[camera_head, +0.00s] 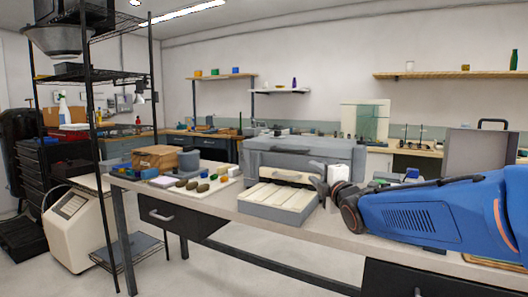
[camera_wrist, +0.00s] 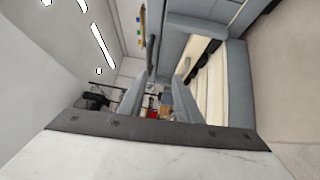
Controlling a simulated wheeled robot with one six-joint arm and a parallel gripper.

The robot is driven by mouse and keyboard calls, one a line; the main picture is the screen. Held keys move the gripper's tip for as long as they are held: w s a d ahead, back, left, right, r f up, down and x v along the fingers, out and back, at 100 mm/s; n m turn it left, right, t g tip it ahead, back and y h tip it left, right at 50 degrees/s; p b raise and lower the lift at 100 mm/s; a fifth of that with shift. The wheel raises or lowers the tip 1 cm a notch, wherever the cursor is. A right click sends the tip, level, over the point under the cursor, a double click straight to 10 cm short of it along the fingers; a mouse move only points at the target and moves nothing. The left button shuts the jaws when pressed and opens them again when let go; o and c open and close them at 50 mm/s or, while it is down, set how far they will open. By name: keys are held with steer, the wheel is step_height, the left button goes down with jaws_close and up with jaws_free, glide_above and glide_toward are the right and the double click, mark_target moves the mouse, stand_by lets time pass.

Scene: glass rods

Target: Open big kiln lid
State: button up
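The big kiln (camera_head: 285,151) is a wide grey box on the workbench, with its grey lid (camera_head: 330,146) on top. In the wrist view the kiln's grey body (camera_wrist: 240,75) and cream slats fill the right side. My gripper (camera_head: 318,184) is at the kiln's right front, near the bar's right end. In the wrist view its two fingers (camera_wrist: 166,70) stand apart with nothing between them. Contact with the kiln cannot be told.
My blue arm covers the bench's right side. Dark oval pieces (camera_head: 203,186) and a cardboard box (camera_head: 156,158) lie left of the kiln. A grey panel (camera_head: 477,157) stands at the right. A wire rack (camera_head: 100,75) stands at the left.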

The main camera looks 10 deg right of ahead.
mark_target(288, 151)
steer(key=shift+n+t+y, duration=0.4)
steer(key=shift+n, duration=0.4)
steer(key=x, duration=0.6)
steer(key=a+x, duration=0.1)
steer(key=x, duration=0.6)
steer(key=a+r+x, duration=0.1)
steer(key=x, duration=0.5)
steer(key=shift+w+a, duration=0.15)
jaws_close()
